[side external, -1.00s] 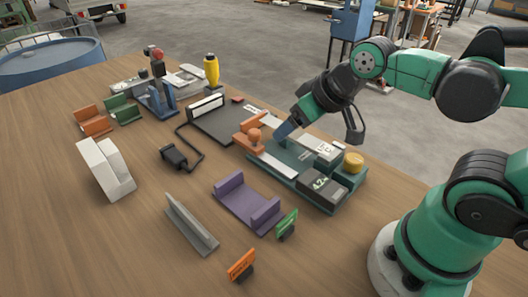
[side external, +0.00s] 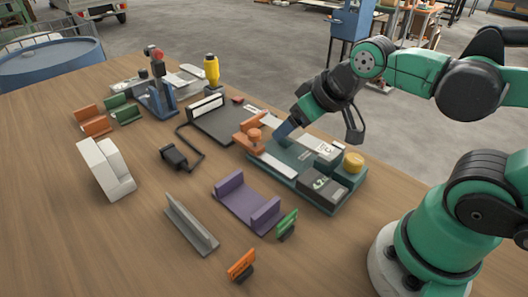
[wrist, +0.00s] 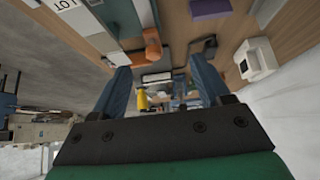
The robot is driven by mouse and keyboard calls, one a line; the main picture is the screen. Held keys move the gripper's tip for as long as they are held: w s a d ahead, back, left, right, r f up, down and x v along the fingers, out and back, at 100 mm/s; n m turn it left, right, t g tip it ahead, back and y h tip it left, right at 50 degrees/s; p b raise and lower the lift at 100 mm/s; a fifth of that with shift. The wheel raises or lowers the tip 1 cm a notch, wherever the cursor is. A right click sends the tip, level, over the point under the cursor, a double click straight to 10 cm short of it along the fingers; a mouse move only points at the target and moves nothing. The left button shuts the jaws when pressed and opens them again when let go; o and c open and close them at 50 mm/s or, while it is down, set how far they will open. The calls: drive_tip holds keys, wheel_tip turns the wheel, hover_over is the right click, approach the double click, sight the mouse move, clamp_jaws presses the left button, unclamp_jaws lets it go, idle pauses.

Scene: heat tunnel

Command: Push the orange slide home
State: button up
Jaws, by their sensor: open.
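The orange slide (side external: 243,143), with a round orange knob on top, sits at the left end of a dark green base unit (side external: 298,153). A pale strip (side external: 278,166) runs along the base to its right. My gripper (side external: 281,134) is low over the base, just right of the knob; I cannot tell whether it touches the slide. In the wrist view the blue fingers are apart with nothing held between them (wrist: 160,75). The orange slide also shows there (wrist: 153,45), beyond the fingers.
The base also carries a yellow knob (side external: 353,161) and a dark display box (side external: 322,187). A dark tray unit (side external: 222,121) adjoins its left end. A purple bracket (side external: 246,203) and a grey angle piece (side external: 190,228) lie in front.

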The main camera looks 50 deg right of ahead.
drive_tip(key=w+r+m+g, duration=0.1)
drive_tip(key=w+r+g, duration=0.15)
drive_tip(key=w, duration=0.35)
drive_tip(key=m+g, duration=0.2)
drive_tip(key=g, duration=0.2)
hover_over(254, 131)
drive_tip(key=f, duration=0.3)
drive_tip(key=shift+s+f, duration=0.4)
drive_tip(key=shift+w+f+g, duration=0.25)
drive_tip(key=shift+w+f, duration=0.15)
drive_tip(key=shift+f, duration=2.95)
clamp_jaws()
